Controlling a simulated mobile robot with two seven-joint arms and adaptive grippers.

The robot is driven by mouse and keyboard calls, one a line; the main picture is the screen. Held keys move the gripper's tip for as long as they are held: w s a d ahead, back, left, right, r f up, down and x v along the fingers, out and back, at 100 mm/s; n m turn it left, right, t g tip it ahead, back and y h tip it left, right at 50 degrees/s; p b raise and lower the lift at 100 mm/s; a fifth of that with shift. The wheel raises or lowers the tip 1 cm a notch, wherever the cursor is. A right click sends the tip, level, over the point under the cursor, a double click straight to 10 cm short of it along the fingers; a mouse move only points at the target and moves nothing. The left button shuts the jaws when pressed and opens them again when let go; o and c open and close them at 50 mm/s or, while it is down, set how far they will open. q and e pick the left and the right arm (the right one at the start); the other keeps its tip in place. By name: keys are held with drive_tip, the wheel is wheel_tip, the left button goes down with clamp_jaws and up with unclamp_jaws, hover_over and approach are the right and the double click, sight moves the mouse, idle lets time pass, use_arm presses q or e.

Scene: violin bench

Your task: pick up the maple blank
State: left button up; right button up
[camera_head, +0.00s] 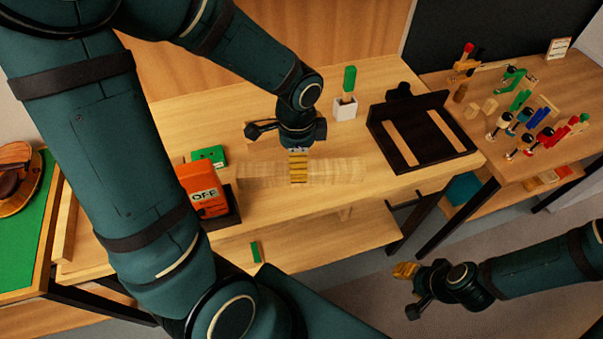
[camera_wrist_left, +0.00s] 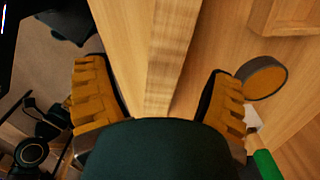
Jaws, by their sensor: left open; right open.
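The maple blank (camera_head: 340,171) is a long pale wooden block lying on the workbench, its length running left to right in the head view. In the left wrist view the blank (camera_wrist_left: 165,60) runs up the picture between the two ribbed yellow fingers. My left gripper (camera_head: 298,167) is over the middle of the blank, pointing down, and hides part of it. In the left wrist view the left gripper (camera_wrist_left: 160,100) is open, with a finger on each side of the blank and gaps showing. My right gripper (camera_head: 404,271) is open and empty, off the bench's front at lower right.
An orange box marked OFF (camera_head: 203,190) stands left of the blank, with a green box (camera_head: 208,156) behind it. A white holder (camera_head: 345,108) with a green-handled tool stands behind. A dark cradle (camera_head: 420,132) is to the right. A side table (camera_head: 540,90) holds several clamps.

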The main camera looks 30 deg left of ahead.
use_arm(q)
wheel_tip(320, 180, down, 3)
drive_tip(key=shift+r, duration=0.2)
drive_tip(key=f+b, duration=0.1)
drive_tip(key=f, duration=0.1)
drive_tip(key=w+f+b, duration=0.1)
drive_tip(key=f, duration=0.1)
drive_tip(key=shift+f, duration=0.55)
drive_tip(key=shift+w, duration=0.1)
drive_tip(key=c, duration=1.4)
